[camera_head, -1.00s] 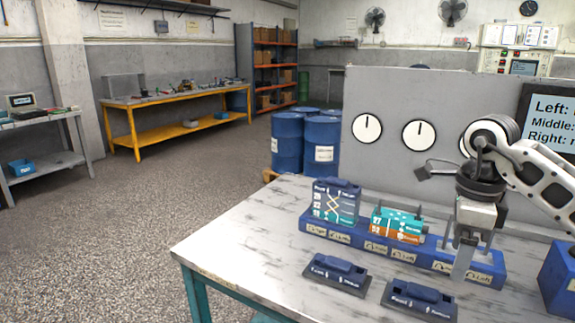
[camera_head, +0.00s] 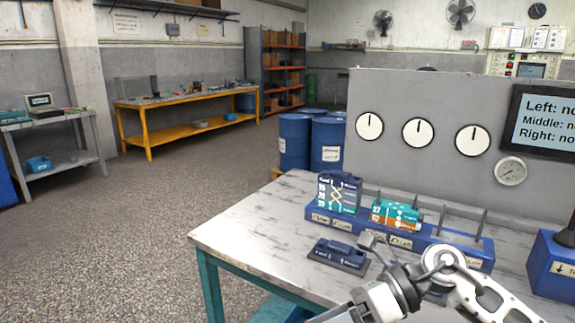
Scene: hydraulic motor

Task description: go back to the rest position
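My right arm (camera_head: 445,262) comes in from the lower right, folded low over the front of the table. Its light hand section (camera_head: 372,303) points down and left to the bottom edge of the view. The fingers are not visible, so I cannot tell whether they are open or shut. My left gripper is not in view. A blue rack (camera_head: 325,219) on the table holds a tall dark blue block (camera_head: 340,192) and a teal and orange block (camera_head: 395,215). Bare upright pegs (camera_head: 482,226) stand at its right part.
A dark blue piece (camera_head: 338,256) lies on the white table (camera_head: 262,228) in front of the rack. My arm covers the area to its right. A grey panel (camera_head: 400,95) with dials, a gauge (camera_head: 510,171) and a screen (camera_head: 540,120) stands behind. A blue box (camera_head: 550,270) is at right.

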